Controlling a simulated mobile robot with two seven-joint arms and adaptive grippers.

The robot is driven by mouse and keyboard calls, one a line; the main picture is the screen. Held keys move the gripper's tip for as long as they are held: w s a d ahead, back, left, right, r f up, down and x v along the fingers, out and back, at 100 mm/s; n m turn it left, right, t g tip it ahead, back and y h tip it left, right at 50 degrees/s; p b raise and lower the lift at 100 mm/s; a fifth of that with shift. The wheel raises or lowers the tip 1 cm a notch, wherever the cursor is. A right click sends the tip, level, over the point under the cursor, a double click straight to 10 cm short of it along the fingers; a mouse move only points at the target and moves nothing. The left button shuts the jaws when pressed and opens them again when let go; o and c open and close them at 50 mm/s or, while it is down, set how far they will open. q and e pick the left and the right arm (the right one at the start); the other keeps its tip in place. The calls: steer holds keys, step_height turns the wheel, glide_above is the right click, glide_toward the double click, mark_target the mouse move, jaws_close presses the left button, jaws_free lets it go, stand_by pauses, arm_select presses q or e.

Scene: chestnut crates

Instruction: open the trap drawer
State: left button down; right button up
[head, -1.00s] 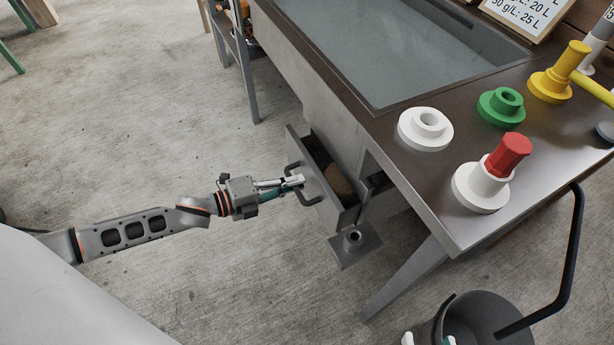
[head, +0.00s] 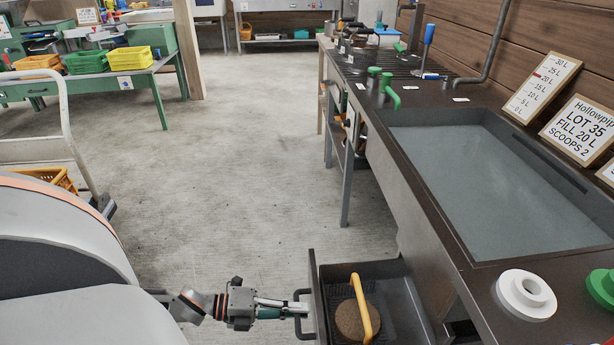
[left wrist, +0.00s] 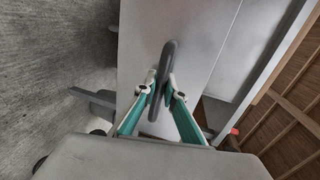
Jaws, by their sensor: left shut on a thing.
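The trap drawer (head: 318,292) stands pulled out from under the sink bench, low at the bottom of the head view. Its inside is visible. My left gripper (head: 303,307) is shut on the drawer's dark bar handle (head: 299,325). In the left wrist view my left gripper (left wrist: 162,92) has a finger on each side of the handle (left wrist: 169,62), in front of the plain grey drawer front (left wrist: 205,45). My right gripper is not in view.
In the drawer lies a round brown thing (head: 350,322) with a yellow handle (head: 361,305). The bench with its sink (head: 460,190) runs along the right, with a white ring fitting (head: 526,292). Open concrete floor (head: 235,170) lies left of the bench. A green table (head: 105,82) stands far left.

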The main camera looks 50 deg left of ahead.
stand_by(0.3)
arm_select(q)
steer(key=c, duration=2.1)
jaws_free()
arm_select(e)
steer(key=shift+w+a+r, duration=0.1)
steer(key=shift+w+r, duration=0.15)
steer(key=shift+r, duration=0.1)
arm_select(q)
steer(key=shift+s+a, duration=0.1)
steer(key=v, duration=1.2)
